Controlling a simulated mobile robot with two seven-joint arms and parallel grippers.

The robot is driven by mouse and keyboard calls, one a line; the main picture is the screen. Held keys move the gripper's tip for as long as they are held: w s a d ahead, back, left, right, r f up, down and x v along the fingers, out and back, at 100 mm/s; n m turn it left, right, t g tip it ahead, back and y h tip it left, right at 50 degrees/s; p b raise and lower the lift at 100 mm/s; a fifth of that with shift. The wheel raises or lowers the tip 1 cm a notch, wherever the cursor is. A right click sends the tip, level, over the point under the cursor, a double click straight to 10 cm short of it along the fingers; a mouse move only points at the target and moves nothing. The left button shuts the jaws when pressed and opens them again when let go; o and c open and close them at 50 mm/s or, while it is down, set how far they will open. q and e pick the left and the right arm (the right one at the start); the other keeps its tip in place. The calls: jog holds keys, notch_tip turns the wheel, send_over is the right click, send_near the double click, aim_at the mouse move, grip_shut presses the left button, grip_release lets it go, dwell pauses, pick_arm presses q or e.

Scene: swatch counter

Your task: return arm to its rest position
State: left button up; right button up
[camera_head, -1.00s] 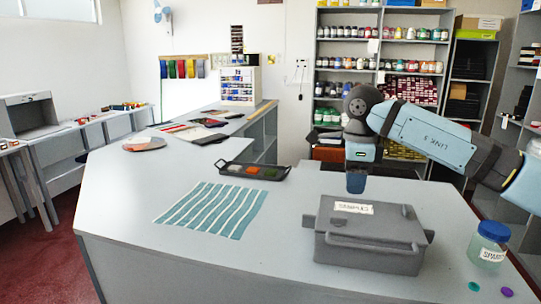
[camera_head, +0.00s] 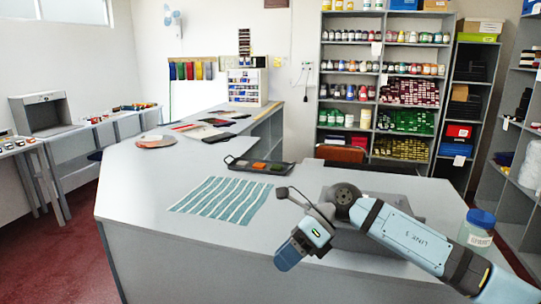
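My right arm comes in from the right and bends over the front of the grey counter (camera_head: 150,205). Its gripper (camera_head: 290,254) points down and left near the counter's front edge, left of the grey lidded box (camera_head: 405,205). The fingers show as one dark blue end, so I cannot tell whether they are open or shut. The arm hides most of the box and its label. My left gripper is not in view.
A striped teal cloth (camera_head: 222,199) lies left of the gripper. A black tray (camera_head: 256,167) with coloured swatches sits behind it. A blue-lidded jar (camera_head: 478,228) stands at the right, beside the arm.

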jog(key=s+a+f+m+y, duration=0.2)
jog(key=s+a+m+y, duration=0.3)
jog(key=y, duration=0.3)
jog(key=s+d+f+m+t+h, duration=0.1)
jog(key=d+f+m+t+h, duration=0.1)
jog(key=d+f+m+t, duration=0.65)
jog(key=a+f+m+t+h, duration=0.15)
jog(key=m+t, duration=0.45)
jog(key=m, duration=0.7)
jog(key=s+d+f+m+t+h, duration=0.1)
jog(key=d+f+m+t+h, duration=0.3)
jog(key=m+t, duration=0.45)
jog(key=s+d+f+m+g+h, duration=0.3)
jog(key=s+d+f+m+g, duration=0.15)
jog(key=s+f+m, duration=0.4)
jog(key=s+d+f+m+g+h, duration=0.4)
jog(key=s+d+f+m, duration=0.15)
jog(key=s+f, duration=0.5)
pick_arm(q)
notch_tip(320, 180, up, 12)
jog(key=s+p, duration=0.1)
jog(key=p, duration=1.2)
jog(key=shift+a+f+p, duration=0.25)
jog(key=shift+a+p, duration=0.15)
pick_arm(e)
notch_tip(320, 180, up, 12)
jog(key=w+n, duration=0.1)
jog(key=shift+d+t, duration=0.35)
jog(key=shift+t, duration=0.1)
